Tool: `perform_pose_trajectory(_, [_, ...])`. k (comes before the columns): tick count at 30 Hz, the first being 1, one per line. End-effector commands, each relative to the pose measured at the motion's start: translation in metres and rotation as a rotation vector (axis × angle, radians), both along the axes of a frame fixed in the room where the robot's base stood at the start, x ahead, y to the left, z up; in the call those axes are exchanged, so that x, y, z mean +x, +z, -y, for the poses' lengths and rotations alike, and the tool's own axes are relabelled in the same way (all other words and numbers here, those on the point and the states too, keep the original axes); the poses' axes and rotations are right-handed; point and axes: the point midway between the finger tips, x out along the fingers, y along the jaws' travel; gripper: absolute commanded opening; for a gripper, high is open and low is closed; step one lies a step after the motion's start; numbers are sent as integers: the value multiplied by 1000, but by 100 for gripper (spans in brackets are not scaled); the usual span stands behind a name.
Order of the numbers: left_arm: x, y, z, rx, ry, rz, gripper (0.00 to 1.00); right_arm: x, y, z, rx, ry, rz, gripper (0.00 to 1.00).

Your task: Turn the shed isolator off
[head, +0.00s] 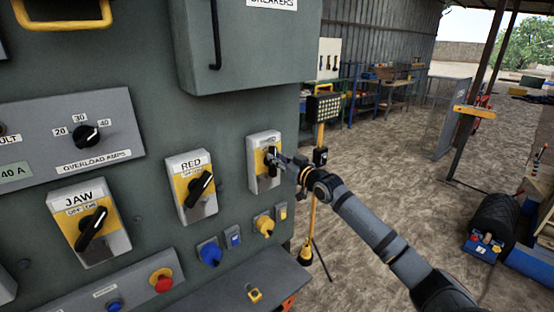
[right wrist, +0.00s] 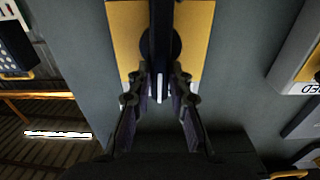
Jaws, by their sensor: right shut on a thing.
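Three yellow-and-white isolators with black rotary handles are on the green panel. The rightmost isolator (head: 258,180) has a label too small to read. Its black handle (head: 270,156) stands close to upright in the head view. My right gripper (head: 279,159) is shut on this handle, coming from the right. In the right wrist view the fingers of my right gripper (right wrist: 161,92) close on both sides of the black handle (right wrist: 161,25), in front of the yellow plate (right wrist: 198,35). My left gripper is out of view.
The RED isolator (head: 182,164) and JAW isolator (head: 72,202) lie to the left, handles tilted. Blue (head: 210,254) and yellow (head: 264,225) sockets sit below. A grey breaker box (head: 250,45) juts out above. Open ground (head: 390,170) lies to the right.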

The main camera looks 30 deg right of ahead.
Motion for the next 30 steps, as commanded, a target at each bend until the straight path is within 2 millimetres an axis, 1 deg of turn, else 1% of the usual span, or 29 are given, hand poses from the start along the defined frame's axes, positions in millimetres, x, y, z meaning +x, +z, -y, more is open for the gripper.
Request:
perform_pose_trajectory(1, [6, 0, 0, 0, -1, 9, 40, 0, -1, 0, -1, 0, -2, 0])
perform_pose_trajectory(3, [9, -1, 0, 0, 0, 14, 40, 0, -2, 0, -9, 0, -2, 0])
perform_pose_trajectory(7, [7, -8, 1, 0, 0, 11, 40, 0, -4, -1, -43, 0, 1, 0])
perform_pose_trajectory(11, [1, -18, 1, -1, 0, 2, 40, 0, -5, -2, -113, 0, 8, 0])
perform_pose_trajectory(15, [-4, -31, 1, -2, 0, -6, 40, 0, -6, -5, -219, -1, 16, 0])
perform_pose_trajectory(21, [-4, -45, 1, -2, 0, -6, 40, 0, -6, -8, -396, -1, 29, 0])
perform_pose_trajectory(30, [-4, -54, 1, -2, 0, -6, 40, -1, -7, -12, -631, -2, 47, 0])
